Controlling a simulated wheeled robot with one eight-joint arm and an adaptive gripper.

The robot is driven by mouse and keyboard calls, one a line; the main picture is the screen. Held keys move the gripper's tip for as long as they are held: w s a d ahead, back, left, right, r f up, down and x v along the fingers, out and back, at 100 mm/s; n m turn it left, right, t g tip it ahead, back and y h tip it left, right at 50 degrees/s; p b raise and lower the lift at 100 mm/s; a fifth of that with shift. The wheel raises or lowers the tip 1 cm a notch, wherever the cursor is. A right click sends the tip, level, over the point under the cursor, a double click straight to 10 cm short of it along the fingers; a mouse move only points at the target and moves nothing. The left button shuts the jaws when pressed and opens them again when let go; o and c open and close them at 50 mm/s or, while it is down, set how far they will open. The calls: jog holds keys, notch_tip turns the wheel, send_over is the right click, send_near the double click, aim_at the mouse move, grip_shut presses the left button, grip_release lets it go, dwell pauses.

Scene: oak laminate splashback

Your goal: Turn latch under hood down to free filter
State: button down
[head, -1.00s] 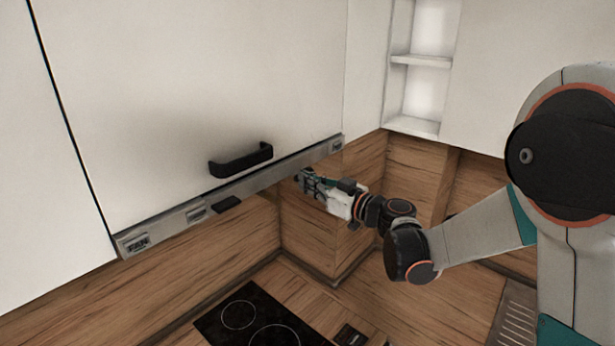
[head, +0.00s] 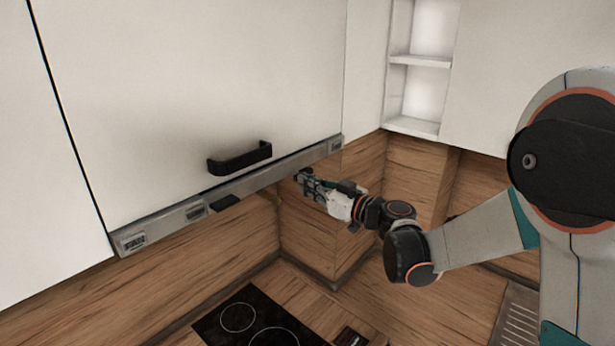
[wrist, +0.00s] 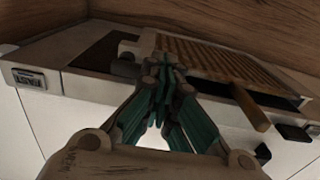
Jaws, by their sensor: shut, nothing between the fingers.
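My gripper (head: 300,178) is under the right part of the hood (head: 180,214), with its fingers shut and empty. In the wrist view, its fingertips (wrist: 163,66) are in front of the near edge of the slatted brown filter (wrist: 205,58) on the hood's underside. A tan bar (wrist: 252,108), which looks like the latch, juts out from the filter's right side. It is to the right of my fingers and apart from them. A small tan piece also shows below the hood edge in the head view (head: 277,193). The fingers hide part of the filter's edge.
A white cabinet front with a black handle (head: 240,158) is above the hood. A dark tab (head: 227,202) sits under the hood's front edge. A black cooktop (head: 258,320) is below. Wood wall panels stand close behind my gripper.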

jog(key=shift+w+f+b, duration=0.15)
jog(key=shift+f+b, duration=0.3)
jog(key=shift+b, duration=0.15)
jog(key=shift+w+d+f+b, duration=0.3)
jog(key=shift+f+b, duration=0.2)
jog(key=shift+b, duration=0.25)
dwell(0.8)
jog(key=shift+w+d+f+b, duration=0.35)
jog(key=shift+w+f+b, duration=0.15)
jog(key=shift+b, duration=0.2)
dwell(0.4)
jog(key=shift+w+d+f+b, duration=0.15)
jog(key=shift+w+d+b, duration=0.15)
jog(key=shift+w+b, duration=0.1)
dwell(0.6)
jog(key=s+d+f+b, duration=0.2)
jog(key=s+d, duration=0.3)
jog(key=d, duration=0.1)
jog(key=shift+d+b, duration=0.15)
jog(key=shift+b, duration=0.2)
dwell(0.6)
